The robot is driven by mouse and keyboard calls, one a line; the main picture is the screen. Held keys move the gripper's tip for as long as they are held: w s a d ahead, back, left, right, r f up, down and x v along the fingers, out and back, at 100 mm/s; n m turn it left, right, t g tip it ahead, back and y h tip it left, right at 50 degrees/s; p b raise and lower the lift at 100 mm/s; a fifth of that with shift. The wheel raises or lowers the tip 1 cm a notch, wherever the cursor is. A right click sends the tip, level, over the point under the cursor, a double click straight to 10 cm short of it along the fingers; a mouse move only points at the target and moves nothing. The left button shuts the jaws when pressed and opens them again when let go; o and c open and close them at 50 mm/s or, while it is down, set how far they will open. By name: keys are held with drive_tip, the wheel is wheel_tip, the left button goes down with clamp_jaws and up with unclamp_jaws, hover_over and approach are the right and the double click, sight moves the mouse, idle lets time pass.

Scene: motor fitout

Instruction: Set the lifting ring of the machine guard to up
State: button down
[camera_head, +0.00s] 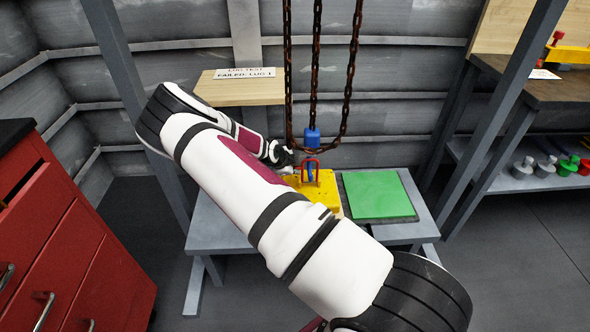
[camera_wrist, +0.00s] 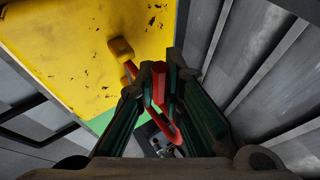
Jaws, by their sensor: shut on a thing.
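The machine guard is a scuffed yellow block (camera_head: 325,198) on the grey bench; in the wrist view it fills the upper left (camera_wrist: 75,50). Its lifting ring (camera_head: 318,172) is a red loop that appears raised above the yellow top in the head view; its exact angle is hard to tell. In the wrist view the red ring (camera_wrist: 158,84) runs between my fingers. My gripper (camera_wrist: 163,82) is shut on it. In the head view my gripper (camera_head: 291,163) reaches the ring from the left, partly hidden by my arm.
A green plate (camera_head: 378,194) lies right of the guard. A sign reading "LUG TEST FAILED: LUG 1" (camera_head: 245,73) stands behind. Red drawers (camera_head: 75,240) stand left, a workbench (camera_head: 530,80) right.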

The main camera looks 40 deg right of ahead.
drive_tip(key=c, duration=1.7)
unclamp_jaws()
drive_tip(key=v, duration=1.2)
